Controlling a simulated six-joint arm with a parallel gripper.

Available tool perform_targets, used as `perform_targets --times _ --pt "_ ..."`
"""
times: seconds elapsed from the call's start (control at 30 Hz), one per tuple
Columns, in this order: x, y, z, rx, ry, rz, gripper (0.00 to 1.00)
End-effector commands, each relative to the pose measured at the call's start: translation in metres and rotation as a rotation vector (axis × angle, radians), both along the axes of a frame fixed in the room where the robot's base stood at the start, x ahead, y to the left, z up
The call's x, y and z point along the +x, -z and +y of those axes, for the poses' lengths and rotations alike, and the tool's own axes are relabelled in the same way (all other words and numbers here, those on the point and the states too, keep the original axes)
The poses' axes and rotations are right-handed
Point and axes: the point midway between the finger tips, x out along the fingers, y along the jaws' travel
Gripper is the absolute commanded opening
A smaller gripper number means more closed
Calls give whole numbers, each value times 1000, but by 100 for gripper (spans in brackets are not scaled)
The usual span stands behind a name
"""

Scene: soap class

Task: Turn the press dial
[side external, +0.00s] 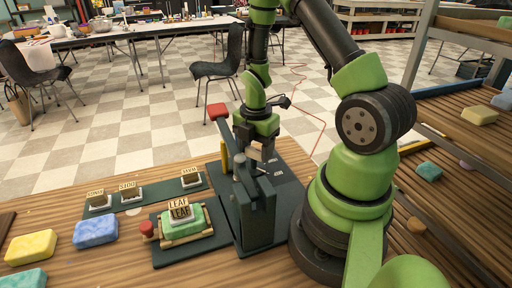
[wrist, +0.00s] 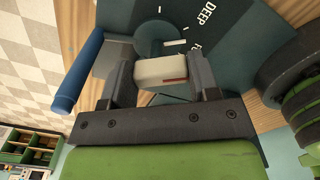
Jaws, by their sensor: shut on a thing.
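The dark green press (side external: 255,208) stands on a dark plate beside my arm. In the wrist view its dial knob (wrist: 163,70) is a cream block with a red line, between my two fingers. My gripper (wrist: 160,80) is shut on this knob. The dark plate around the dial carries white tick marks and the word DEEP (wrist: 208,14); another word beside it is partly hidden. In the side view my gripper (side external: 258,146) points down behind the press body, and the dial is mostly hidden there.
A green soap (side external: 206,225) with a stamp labelled LEAF (side external: 180,208) sits in a holder left of the press. Several stamps stand on a dark rack (side external: 160,194). Yellow (side external: 30,247) and blue (side external: 96,231) soaps lie at the left.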

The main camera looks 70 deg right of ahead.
Motion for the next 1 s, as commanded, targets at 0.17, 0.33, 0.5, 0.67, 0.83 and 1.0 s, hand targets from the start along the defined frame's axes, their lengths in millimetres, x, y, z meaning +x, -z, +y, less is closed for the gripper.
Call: perform_targets --times 0.17,0.33,0.5,0.67,0.83,1.0 --pt "0 -1 0 0 -6 0 13" --pt "0 -1 0 0 -5 0 13" --pt "0 -1 0 0 -5 -1 76" --pt "0 0 0 0 -5 0 81" --pt "0 -2 0 0 -5 -1 81" --pt "1 -17 -1 -3 -7 -4 81"
